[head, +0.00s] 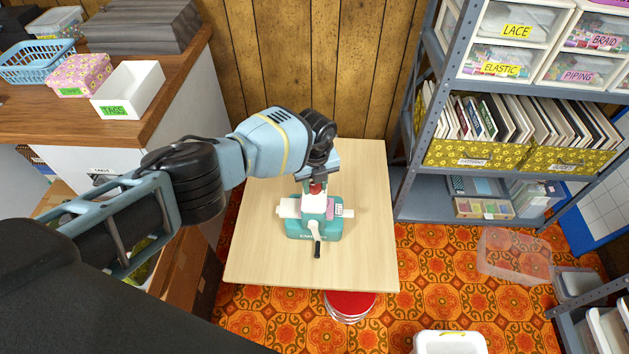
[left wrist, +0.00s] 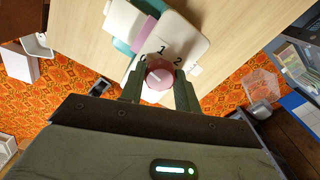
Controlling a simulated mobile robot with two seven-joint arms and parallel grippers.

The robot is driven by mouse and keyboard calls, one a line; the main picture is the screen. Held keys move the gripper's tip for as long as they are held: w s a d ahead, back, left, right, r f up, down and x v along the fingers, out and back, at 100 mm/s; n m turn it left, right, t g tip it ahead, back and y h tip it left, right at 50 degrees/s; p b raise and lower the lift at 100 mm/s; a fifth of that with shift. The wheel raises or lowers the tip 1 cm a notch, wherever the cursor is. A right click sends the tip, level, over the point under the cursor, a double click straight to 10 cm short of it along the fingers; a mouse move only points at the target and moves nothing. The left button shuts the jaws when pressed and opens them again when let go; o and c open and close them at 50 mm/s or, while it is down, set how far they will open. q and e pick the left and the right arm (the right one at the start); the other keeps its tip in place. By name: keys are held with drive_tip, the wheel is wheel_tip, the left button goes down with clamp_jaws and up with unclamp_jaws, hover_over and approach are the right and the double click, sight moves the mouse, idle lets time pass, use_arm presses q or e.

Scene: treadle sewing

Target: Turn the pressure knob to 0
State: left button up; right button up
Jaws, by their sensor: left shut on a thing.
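The teal and white sewing machine (head: 300,229) stands on the pale wooden table, with a black-handled crank towards the front. Its red pressure knob (head: 316,188) sits at the machine's back end, under my left gripper (head: 318,180). In the left wrist view the round reddish knob (left wrist: 159,74) is between the two fingers of my left gripper (left wrist: 159,86), which are shut on it. A white dial plate behind it shows 1 and 2; a mark to the left is partly hidden. A pale line shows on the knob, but its exact setting is unclear. My right gripper is not in view.
The pale table (head: 262,258) is clear around the machine. A grey shelf unit (head: 412,150) stands to the right, and a wooden counter (head: 170,100) with boxes to the left. A red-topped stool (head: 350,303) is at the table's front edge.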

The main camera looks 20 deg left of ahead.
sight(314, 185)
use_arm(q)
drive_tip(key=shift+r+n, duration=0.1)
drive_tip(key=shift+n, duration=0.5)
drive_tip(key=shift+n+p, duration=0.3)
drive_tip(key=shift+n, duration=0.2)
drive_tip(key=o, duration=1)
wheel_tip(314, 185, up, 6)
drive_tip(key=p, duration=0.3)
drive_tip(key=shift+w+r+p, duration=0.1)
drive_tip(key=shift+r+p, duration=0.15)
drive_tip(key=shift+p, duration=0.05)
drive_tip(key=shift+r, duration=0.6)
